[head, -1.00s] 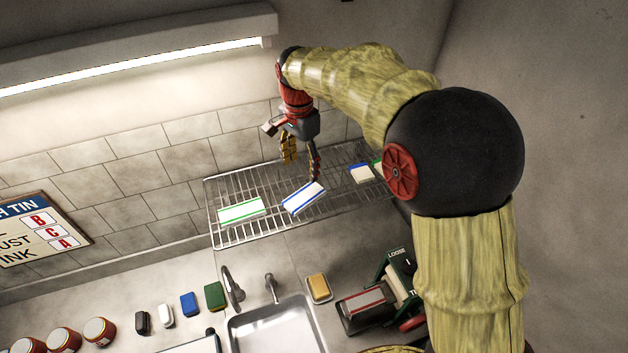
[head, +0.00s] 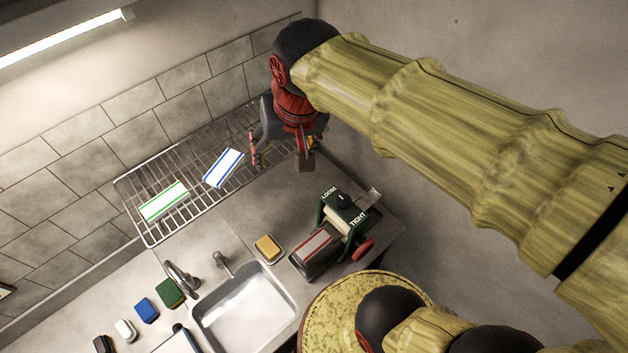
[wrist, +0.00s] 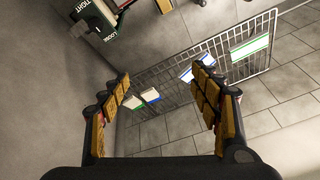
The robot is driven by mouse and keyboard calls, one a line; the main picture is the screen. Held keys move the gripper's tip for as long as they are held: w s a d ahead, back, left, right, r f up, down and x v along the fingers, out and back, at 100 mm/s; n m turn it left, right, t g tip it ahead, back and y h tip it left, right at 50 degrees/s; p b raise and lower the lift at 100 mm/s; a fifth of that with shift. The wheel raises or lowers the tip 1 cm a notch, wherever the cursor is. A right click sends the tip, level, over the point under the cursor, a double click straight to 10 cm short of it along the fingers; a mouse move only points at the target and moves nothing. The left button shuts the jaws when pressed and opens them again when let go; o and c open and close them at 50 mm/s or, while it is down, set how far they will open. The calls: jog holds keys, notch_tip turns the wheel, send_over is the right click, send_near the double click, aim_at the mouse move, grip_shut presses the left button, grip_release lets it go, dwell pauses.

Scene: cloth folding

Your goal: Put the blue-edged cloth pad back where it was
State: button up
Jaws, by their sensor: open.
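The white cloth pad with blue edges (head: 222,168) lies open on the wire rack (head: 150,236), right of the green-edged pad (head: 164,201). In the wrist view the blue-edged pad (wrist: 186,75) is partly covered by the right finger. Two smaller white pads, one blue-edged (wrist: 150,95) and one green-edged (wrist: 133,102), lie at the rack's other end in the wrist view. My arm hides them in the head view.
A green device marked LOOSE and TIGHT (head: 345,213) stands on the counter in front of the rack. A sink (head: 246,310), tap (head: 181,277), yellow sponge (head: 268,248) and several small blocks are nearby. The tiled wall (head: 130,140) bounds the rack's back.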

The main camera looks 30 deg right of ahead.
jog(key=s+d+f+n+t, duration=0.1)
jog(key=s+d+f+n, duration=0.1)
jog(key=s, duration=0.6)
jog(key=shift+f+n, duration=0.35)
jog(key=shift+n, duration=0.15)
jog(key=shift+w, duration=0.1)
notch_tip(320, 180, down, 26)
jog(key=b, duration=2.6)
jog(key=shift+f+b, duration=0.25)
jog(key=shift+b, duration=0.05)
